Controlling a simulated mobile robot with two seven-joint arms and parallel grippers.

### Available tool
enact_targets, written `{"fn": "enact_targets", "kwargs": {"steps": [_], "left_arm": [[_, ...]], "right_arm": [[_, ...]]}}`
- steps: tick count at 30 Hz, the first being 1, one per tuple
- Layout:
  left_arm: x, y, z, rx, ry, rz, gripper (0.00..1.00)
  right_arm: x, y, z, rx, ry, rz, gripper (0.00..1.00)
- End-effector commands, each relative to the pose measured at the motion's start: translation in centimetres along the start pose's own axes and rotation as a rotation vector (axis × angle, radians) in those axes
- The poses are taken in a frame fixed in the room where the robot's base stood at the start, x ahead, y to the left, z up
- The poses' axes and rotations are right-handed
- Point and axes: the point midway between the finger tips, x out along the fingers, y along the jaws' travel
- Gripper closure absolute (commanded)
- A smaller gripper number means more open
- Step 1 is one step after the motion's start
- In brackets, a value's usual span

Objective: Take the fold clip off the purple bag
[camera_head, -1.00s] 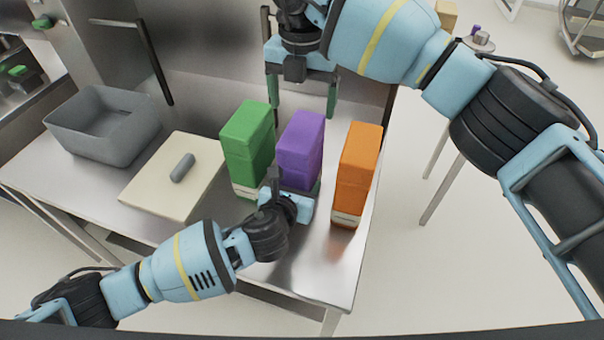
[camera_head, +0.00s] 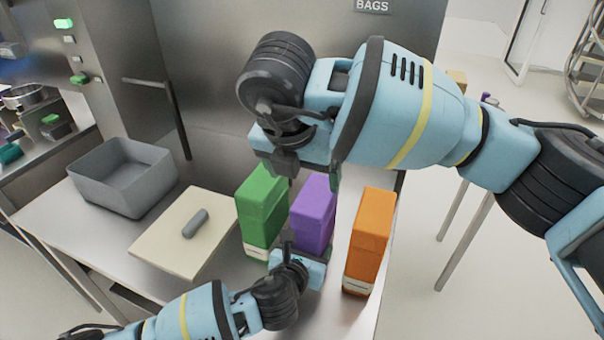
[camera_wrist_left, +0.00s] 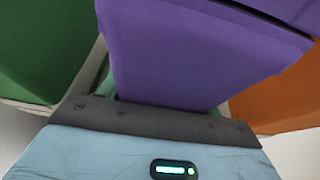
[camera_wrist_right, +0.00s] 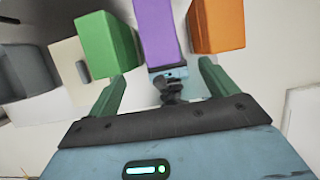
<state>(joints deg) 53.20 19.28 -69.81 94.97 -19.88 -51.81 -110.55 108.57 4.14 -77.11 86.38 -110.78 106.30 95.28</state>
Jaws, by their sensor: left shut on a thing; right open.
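The purple bag (camera_head: 314,215) stands on the steel table between a green and an orange bag. My left gripper (camera_head: 308,262) is shut on its lower part from the near side; in the left wrist view the purple bag (camera_wrist_left: 190,60) fills the space between the fingers. A dark strip (camera_wrist_left: 262,16) crosses the bag's upper part there; I cannot tell if it is the fold clip. In the right wrist view the bag (camera_wrist_right: 157,30) lies beyond the open fingers.
The green bag (camera_head: 262,212) stands close left and the orange bag (camera_head: 370,235) close right of the purple one. A cream board (camera_head: 165,240) with a grey cylinder (camera_head: 195,222) and a grey bin (camera_head: 120,180) are further left. The table front right of the orange bag is narrow.

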Motion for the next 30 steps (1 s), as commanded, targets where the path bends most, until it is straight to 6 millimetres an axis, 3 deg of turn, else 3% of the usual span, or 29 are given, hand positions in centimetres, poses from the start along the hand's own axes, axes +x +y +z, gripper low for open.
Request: {"fn": "enact_targets", "kwargs": {"steps": [8,14,30], "left_arm": [[0.0,0.0,-0.1,0.001,0.001,0.000,0.77],[0.0,0.0,-0.1,0.001,0.001,0.000,0.77],[0.0,0.0,-0.1,0.001,0.001,0.001,0.77]], "right_arm": [[-0.3,-0.2,-0.7,0.002,-0.031,0.005,0.15],[0.6,-0.2,-0.6,0.002,-0.029,0.004,0.15],[9.1,-0.2,-0.4,0.002,-0.027,0.003,0.15]]}}
